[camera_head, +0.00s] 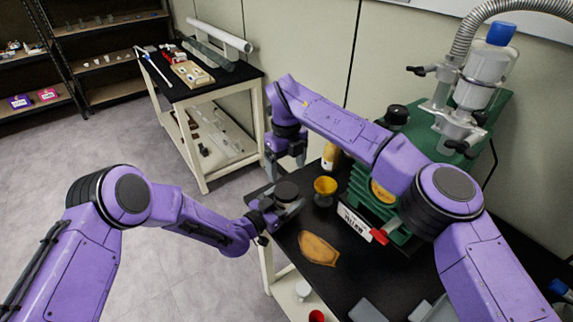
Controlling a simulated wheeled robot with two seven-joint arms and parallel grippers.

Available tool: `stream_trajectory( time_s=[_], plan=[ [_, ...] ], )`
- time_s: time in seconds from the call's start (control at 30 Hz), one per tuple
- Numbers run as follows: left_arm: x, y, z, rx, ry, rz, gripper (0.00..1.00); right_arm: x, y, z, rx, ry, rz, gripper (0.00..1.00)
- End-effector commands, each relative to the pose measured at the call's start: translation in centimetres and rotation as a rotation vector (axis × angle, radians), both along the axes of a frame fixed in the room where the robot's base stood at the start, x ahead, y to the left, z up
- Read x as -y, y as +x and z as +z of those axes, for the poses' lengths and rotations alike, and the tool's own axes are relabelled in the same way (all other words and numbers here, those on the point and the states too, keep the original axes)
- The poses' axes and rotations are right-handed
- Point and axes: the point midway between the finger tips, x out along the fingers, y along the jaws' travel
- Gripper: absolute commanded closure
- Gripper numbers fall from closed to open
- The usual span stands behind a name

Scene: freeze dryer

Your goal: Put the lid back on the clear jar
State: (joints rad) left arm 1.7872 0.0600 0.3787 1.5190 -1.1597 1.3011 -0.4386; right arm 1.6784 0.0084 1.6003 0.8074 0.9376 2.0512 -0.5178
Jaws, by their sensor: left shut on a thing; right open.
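My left gripper (283,211) is at the left edge of the black table, shut on a dark round-topped object (286,189). Its top looks like a black lid; I cannot tell whether a clear jar is under it, as the gripper covers its lower part. My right gripper (284,168) is open, pointing down above and slightly beyond that object, with its fingers partly hard to see. A clear vessel with a blue top (484,75) is mounted on the green machine at the back right; I cannot tell whether it is the task's jar.
An amber cup (325,190) stands just right of my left gripper. A bottle (330,157) is behind it. A flat brown piece (318,248) lies on the black table (345,275). The green machine (365,185) fills the right. A second table (205,92) stands farther back.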

Motion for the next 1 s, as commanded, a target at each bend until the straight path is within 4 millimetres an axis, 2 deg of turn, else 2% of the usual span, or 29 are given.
stream_trajectory(
  time_s=[0.17, 0.5, 0.63, 1.0],
  plan=[
    [0.0, 0.0, 0.0, -0.001, 0.001, 0.0, 1.0, 0.0, 0.0, -0.4, -0.001, 0.0, -0.001, 0.16],
    [0.0, 0.0, 0.0, -0.001, 0.001, 0.0, 1.0, 0.0, 0.0, -5.8, -0.003, 0.0, -0.003, 0.16],
    [0.0, 0.0, 0.0, -0.001, 0.001, 0.0, 1.0, 0.0, 0.0, -7.3, -0.001, 0.0, -0.003, 0.16],
    [0.0, 0.0, 0.0, -0.001, 0.001, 0.0, 1.0, 0.0, 0.0, -8.0, 0.0, 0.0, -0.004, 0.16]
  ],
)
